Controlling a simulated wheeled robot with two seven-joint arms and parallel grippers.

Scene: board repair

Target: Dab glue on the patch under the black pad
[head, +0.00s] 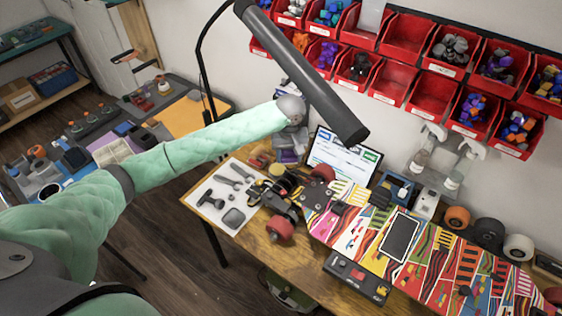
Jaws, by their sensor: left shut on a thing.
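My left arm comes in from the left in its green sleeve and ends at a grey wrist (291,108) above the back left of the bench. The lamp head partly covers it, and I cannot make out the fingers or what they hold. A flat black pad (400,237) with a pale edge lies on the colourfully patterned skateboard deck (440,285). The patch beneath the pad is hidden. My left wrist is up and left of the pad, well apart from it. My right gripper is not in view. I cannot pick out the glue.
A black lamp head (305,75) hangs across the middle. Red wheels (280,229) stand at the deck's left end, beside a white mat (213,222) with tools. A black tray (357,277) is in front. A tablet (343,158), spray bottles (456,168) and loose wheels (457,217) line the back.

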